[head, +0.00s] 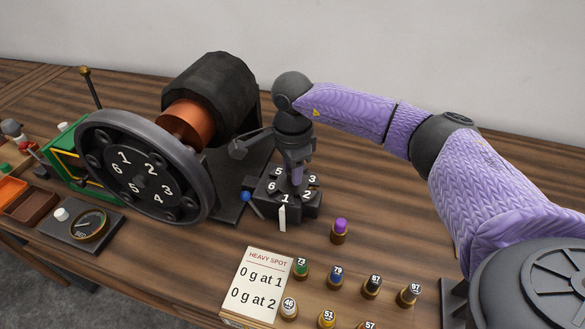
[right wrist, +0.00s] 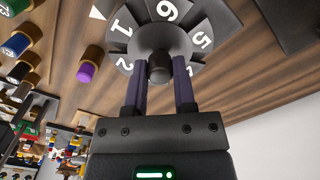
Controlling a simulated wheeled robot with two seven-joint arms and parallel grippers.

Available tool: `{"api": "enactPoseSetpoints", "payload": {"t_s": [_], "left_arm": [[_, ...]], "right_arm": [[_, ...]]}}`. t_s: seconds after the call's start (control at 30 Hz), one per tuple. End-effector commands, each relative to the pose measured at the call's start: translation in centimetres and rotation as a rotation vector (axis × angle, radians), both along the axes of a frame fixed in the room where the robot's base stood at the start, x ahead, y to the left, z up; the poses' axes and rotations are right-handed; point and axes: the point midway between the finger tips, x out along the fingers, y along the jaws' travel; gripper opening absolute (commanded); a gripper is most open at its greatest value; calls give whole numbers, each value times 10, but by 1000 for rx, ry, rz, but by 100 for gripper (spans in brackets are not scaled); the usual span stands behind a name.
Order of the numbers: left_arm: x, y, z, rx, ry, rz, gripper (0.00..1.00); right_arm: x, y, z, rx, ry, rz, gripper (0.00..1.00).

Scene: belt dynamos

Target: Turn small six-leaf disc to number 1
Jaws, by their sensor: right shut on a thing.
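The small six-leaf disc (head: 311,195) is dark with white numbers and sits on a dark block beyond the card. It also shows in the right wrist view (right wrist: 190,22). Leaf 1 points toward the front, at the white pointer (head: 283,219), and looks roughly in line with it. The pointer's tip also shows beside leaf 1 in the right wrist view (right wrist: 97,12). My right gripper (head: 297,179) reaches down over the disc's centre. Its two fingers are shut on the dark centre knob (right wrist: 160,69). The leaf 4 number is hidden. My left gripper is out of view.
A large numbered wheel (head: 196,205) with a copper and black drum stands to the left. A purple-capped weight (head: 340,231) stands close to the disc's right front. Several capped weights stand by the HEAVY SPOT card (head: 258,284). A dial box (head: 83,226) lies front left.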

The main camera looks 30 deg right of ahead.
Motion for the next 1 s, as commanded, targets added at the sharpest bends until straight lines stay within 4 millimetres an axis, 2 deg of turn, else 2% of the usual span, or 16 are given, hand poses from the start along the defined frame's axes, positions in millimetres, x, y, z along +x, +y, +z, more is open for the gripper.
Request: {"api": "enactPoseSetpoints", "payload": {"t_s": [0.37, 0.4, 0.53, 0.57, 0.87, 1.0], "left_arm": [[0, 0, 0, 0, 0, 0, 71], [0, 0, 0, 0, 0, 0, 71], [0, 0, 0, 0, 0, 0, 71], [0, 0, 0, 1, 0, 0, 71], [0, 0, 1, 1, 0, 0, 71], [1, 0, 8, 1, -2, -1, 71]], "right_arm": [[0, 0, 1, 0, -2, 3, 0], [0, 0, 1, 0, -2, 3, 37], [0, 0, 0, 0, -1, 3, 65], [0, 0, 0, 0, -1, 3, 68], [0, 0, 5, 1, -2, 3, 68], [1, 0, 36, 1, -5, 4, 68]]}}
